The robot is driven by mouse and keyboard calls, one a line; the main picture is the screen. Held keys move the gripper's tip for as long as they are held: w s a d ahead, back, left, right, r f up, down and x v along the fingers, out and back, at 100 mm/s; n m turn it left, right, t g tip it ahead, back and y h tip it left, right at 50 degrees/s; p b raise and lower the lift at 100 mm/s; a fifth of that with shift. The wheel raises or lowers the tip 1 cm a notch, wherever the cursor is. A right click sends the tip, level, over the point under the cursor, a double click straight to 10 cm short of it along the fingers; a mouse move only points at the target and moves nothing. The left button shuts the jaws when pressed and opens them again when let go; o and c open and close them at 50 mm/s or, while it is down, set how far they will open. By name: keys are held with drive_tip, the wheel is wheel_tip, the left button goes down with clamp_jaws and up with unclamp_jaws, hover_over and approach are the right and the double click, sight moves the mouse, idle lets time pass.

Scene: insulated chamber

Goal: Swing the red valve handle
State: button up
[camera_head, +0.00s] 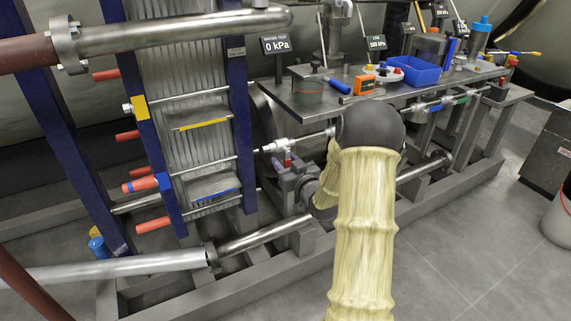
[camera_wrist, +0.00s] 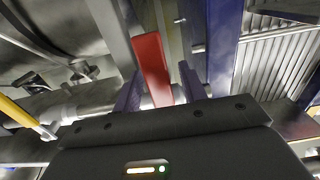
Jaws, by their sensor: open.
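The red valve handle (camera_wrist: 150,62) is a flat red bar in the middle of the wrist view. It runs from the top down into the gap between the two purple-grey fingers of my gripper (camera_wrist: 160,78). The fingers stand apart on either side of its lower end, and I cannot tell whether either touches it. In the head view my gripper (camera_head: 290,168) is just right of the blue-framed plate stack, with a small bit of red at its tips. My sleeved arm hides part of the area beside it.
A blue-framed plate stack (camera_head: 240,130) stands left of my gripper. A steel bench (camera_head: 330,104) with a blue bin (camera_head: 415,70) and small tools is behind my arm. Steel pipes (camera_head: 110,268) cross low in front.

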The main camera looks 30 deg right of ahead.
drive_tip(key=shift+w, duration=0.15)
drive_tip(key=shift+a, duration=0.1)
clamp_jaws()
